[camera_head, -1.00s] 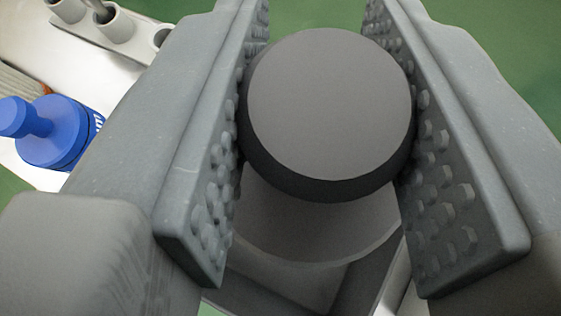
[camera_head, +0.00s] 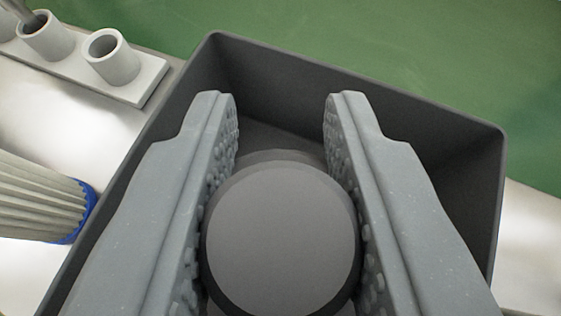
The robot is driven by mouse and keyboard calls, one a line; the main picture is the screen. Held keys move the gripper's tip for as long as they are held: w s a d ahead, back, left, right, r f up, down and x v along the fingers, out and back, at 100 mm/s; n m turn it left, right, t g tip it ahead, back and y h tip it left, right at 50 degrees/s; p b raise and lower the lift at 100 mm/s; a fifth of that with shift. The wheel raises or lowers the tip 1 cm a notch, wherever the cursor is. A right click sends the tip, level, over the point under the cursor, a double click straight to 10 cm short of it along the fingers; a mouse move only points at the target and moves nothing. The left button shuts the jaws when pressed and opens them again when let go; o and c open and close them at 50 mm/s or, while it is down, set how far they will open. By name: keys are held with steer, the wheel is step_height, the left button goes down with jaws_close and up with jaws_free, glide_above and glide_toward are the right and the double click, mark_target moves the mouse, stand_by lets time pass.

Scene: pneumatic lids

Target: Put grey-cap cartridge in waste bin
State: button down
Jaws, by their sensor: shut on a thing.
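The grey-cap cartridge (camera_head: 281,240) is between the two fingers of my gripper (camera_head: 282,225), which is shut on it. I see its round, flat grey cap from above; most of its body below is hidden. The waste bin (camera_head: 440,125) is a dark grey, open, square-cornered box. It lies beneath and around my gripper in the picture, with its far corner at the top. The cartridge appears over the bin opening; its height relative to the rim I cannot tell. The near part of the bin is hidden by my gripper.
A grey holder (camera_head: 150,80) with several short tubes stands at the upper left beside the bin. A ribbed pale cylinder (camera_head: 40,205) with a blue end lies left of the bin on a white surface (camera_head: 75,115). Green floor (camera_head: 420,40) shows beyond.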

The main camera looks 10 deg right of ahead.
steer(key=c, duration=1.2)
jaws_free()
steer(key=shift+o, duration=0.2)
steer(key=shift+s+r, duration=0.1)
steer(key=p+v, duration=0.2)
steer(key=v, duration=0.9)
steer(key=shift+s+r, duration=0.15)
steer(key=shift+s, duration=0.25)
steer(key=shift+a, duration=0.1)
